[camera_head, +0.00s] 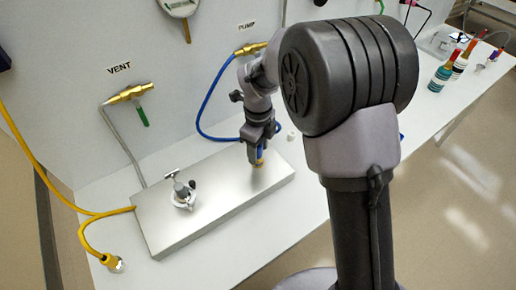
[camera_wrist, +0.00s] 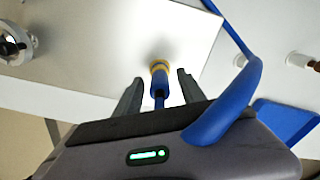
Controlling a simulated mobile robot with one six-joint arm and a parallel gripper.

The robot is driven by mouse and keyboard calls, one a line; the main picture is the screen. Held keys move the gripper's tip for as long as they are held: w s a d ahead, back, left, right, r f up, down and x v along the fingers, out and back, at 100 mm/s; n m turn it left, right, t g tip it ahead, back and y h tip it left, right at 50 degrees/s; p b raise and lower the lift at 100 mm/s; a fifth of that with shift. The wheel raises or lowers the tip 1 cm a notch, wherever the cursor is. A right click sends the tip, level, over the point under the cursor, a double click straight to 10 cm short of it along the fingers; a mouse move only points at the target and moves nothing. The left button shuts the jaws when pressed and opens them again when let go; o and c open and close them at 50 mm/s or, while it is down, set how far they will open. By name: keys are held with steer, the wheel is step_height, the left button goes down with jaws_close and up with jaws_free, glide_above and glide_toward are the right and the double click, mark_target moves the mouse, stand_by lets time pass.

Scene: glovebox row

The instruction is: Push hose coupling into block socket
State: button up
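The block is a flat silver box (camera_head: 215,190) on the white bench; its bare top also fills the upper middle of the wrist view (camera_wrist: 105,35). The blue hose coupling (camera_wrist: 159,80) points at the block top, with a yellow ring (camera_wrist: 160,65) at its far end. The ring hides the socket, and I cannot tell how deep the coupling sits. My gripper (camera_wrist: 159,77) is open around the coupling, with a gap on each side. In the head view my gripper (camera_head: 258,158) is low over the block's right part. The blue hose (camera_head: 207,95) loops from the PUMP valve (camera_head: 250,48).
A clamped metal fitting (camera_head: 183,194) stands on the block's left part. Several bottles (camera_head: 441,76) stand at the far right. The blue hose (camera_wrist: 230,105) passes close beside my gripper.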

steer(key=shift+r, duration=0.1)
step_height(320, 180, up, 17)
steer(key=p, duration=0.5)
steer(key=shift+r+p, duration=0.2)
steer(key=shift+p, duration=0.1)
steer(key=s+d+r+n+t+y+b, duration=0.1)
steer(key=s+d+r+n+t+b, duration=0.2)
steer(key=s+n, duration=0.45)
steer(key=s+d+r+n+t+y+b, duration=0.1)
steer(key=s+d+n+b, duration=0.2)
steer(key=s+d+n, duration=0.45)
steer(key=s+f+n+t, duration=0.1)
steer(key=s+f+n, duration=0.2)
steer(key=s, duration=0.5)
steer(key=shift+a+f+n+t+b, duration=0.2)
steer(key=shift+n+t+b, duration=0.2)
steer(key=shift+n, duration=0.3)
